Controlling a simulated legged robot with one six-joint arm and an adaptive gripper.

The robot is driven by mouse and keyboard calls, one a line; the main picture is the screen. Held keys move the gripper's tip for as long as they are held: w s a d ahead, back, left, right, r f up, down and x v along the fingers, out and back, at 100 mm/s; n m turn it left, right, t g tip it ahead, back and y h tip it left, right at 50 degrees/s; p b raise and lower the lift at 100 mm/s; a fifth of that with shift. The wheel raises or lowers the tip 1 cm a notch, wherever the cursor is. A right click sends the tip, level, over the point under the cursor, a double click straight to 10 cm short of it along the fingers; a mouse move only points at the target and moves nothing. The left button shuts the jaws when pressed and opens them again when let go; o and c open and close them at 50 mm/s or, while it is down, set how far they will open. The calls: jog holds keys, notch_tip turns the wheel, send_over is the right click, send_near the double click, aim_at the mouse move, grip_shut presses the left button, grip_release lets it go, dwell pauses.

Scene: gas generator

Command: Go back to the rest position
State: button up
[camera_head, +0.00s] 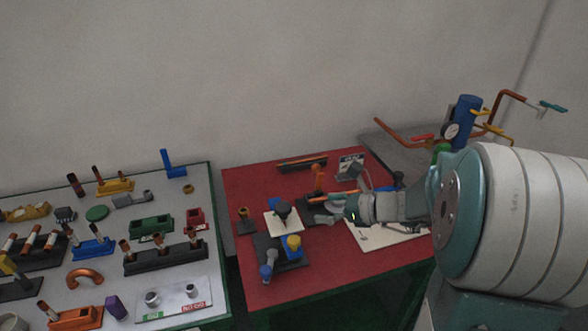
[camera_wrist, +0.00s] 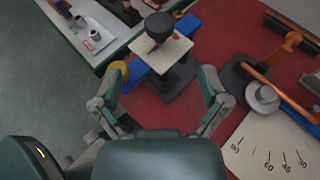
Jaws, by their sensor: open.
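My gripper (camera_head: 342,207) is above the red table (camera_head: 310,285) in the head view, with my arm reaching in from the right. In the wrist view my gripper (camera_wrist: 162,85) has its two fingers spread apart, and nothing is between them. Beyond the fingertips stands a black knob (camera_wrist: 159,24) on a white square plate (camera_wrist: 160,46), with a black base and a blue part below. The same white plate (camera_head: 274,224) shows left of my gripper in the head view. No rest position is marked in either view.
A yellow-topped part (camera_head: 292,243) stands near the table's left side. A white dial sheet (camera_wrist: 265,145) lies at right in the wrist view, beside an orange bar (camera_wrist: 280,92). A grey table (camera_head: 100,225) full of parts stands left. Pipes and a blue cylinder (camera_head: 465,118) stand back right.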

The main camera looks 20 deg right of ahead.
jog(key=s+a+r+n+g+h, duration=0.2)
jog(key=s+a+n+g, duration=0.3)
jog(key=s+a+n, duration=0.6)
jog(key=s+d+r+n+t+h, duration=0.1)
jog(key=s+d+r+n+h, duration=0.2)
jog(key=s+n+h, duration=0.4)
jog(key=s+n, duration=0.1)
jog(key=n, duration=0.7)
jog(key=shift+s+r+n+h, duration=0.3)
jog(key=shift+s+n, duration=0.05)
jog(key=shift+n, duration=0.05)
